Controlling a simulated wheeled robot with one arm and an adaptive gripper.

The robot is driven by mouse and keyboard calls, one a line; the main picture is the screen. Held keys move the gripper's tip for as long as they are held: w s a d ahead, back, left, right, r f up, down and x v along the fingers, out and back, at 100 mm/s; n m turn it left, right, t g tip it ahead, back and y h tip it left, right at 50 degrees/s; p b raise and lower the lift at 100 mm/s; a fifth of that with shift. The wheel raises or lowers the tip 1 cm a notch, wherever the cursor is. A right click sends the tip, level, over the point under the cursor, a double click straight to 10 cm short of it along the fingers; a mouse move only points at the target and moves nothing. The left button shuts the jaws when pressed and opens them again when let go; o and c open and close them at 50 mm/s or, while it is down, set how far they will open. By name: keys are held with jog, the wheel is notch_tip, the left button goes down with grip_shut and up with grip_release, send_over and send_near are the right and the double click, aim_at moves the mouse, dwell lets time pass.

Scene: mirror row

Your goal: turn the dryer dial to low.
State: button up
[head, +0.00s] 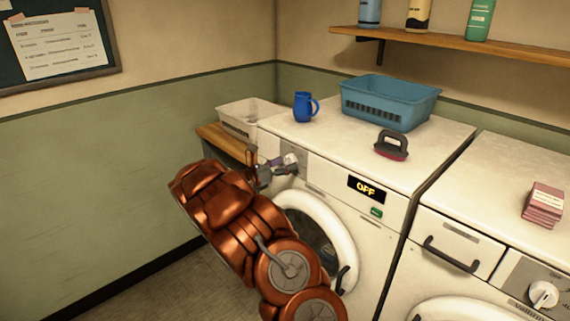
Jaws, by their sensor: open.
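The dryer (345,226) is the white machine with a round front door and a display (366,189) that reads OFF. Its dial (292,159) is a pale knob at the upper left of the front panel. My gripper (282,168) is open at the dial, its fingers beside and partly in front of it. I cannot tell whether they touch the knob. The dial's pointer and markings are too small or hidden to read. My orange arm covers the lower left of the dryer front.
A green button (376,212) sits below the display. A blue jug (304,107), a blue basket (390,101) and a brush (391,145) stand on top. A second machine (470,220) with a drawer and its own dial (543,294) is at right. The left floor is clear.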

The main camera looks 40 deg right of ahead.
jog(key=shift+d, duration=0.2)
jog(key=c, duration=1.2)
